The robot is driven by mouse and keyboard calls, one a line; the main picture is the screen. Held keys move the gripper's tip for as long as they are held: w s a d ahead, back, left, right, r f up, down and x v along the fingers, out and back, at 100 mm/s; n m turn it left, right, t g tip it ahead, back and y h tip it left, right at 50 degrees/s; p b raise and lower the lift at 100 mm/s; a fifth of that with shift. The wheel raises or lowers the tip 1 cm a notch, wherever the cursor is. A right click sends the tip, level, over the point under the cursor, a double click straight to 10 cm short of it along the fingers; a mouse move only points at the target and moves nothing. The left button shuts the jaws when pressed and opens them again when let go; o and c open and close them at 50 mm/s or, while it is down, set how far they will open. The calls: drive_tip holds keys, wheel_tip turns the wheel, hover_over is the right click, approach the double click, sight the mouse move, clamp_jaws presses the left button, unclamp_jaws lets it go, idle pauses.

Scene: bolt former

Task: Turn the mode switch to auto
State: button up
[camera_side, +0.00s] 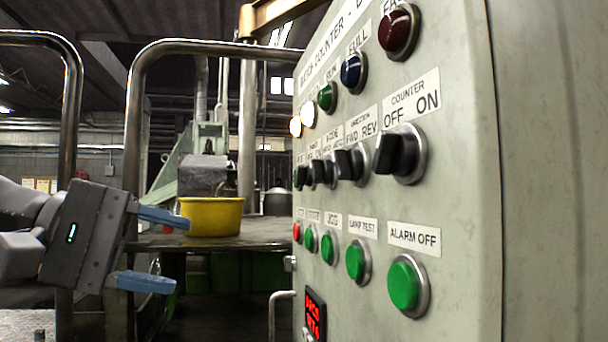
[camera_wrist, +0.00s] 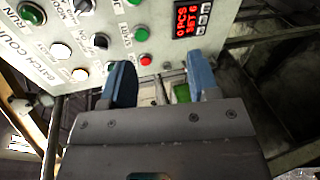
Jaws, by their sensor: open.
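The mode switch (camera_wrist: 86,5) is a small black rotary knob at the top left of the wrist view, beside a label that seems to read MODE. In the side view it appears to be the third black knob (camera_side: 330,171) along the panel's row, partly crowded by its neighbours. Its pointer direction is too small to tell. My gripper (camera_side: 150,248) is at the left of the side view, apart from the panel, with its blue fingers spread and empty. In the wrist view the gripper (camera_wrist: 162,85) has its fingers apart over the panel's lower edge, with the left finger beside the buttons.
The grey control panel (camera_side: 460,190) carries other knobs, coloured lamps and push buttons close around the switch. A red display (camera_side: 315,315) sits low on it. Behind are a yellow bowl (camera_side: 211,216) on a bench and metal rails (camera_side: 135,100). Open space separates the gripper from the panel.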

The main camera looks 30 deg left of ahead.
sight(312, 171)
wheel_tip(312, 171, up, 8)
drive_tip(key=d+n+t+h, duration=0.1)
drive_tip(key=n+h, duration=0.2)
drive_tip(key=shift+n, duration=0.3)
drive_tip(key=x, duration=1.3)
drive_tip(key=shift+w+d+r, duration=0.1)
drive_tip(key=shift+w+d, duration=0.15)
drive_tip(key=shift+w, duration=0.05)
drive_tip(key=c, duration=0.9)
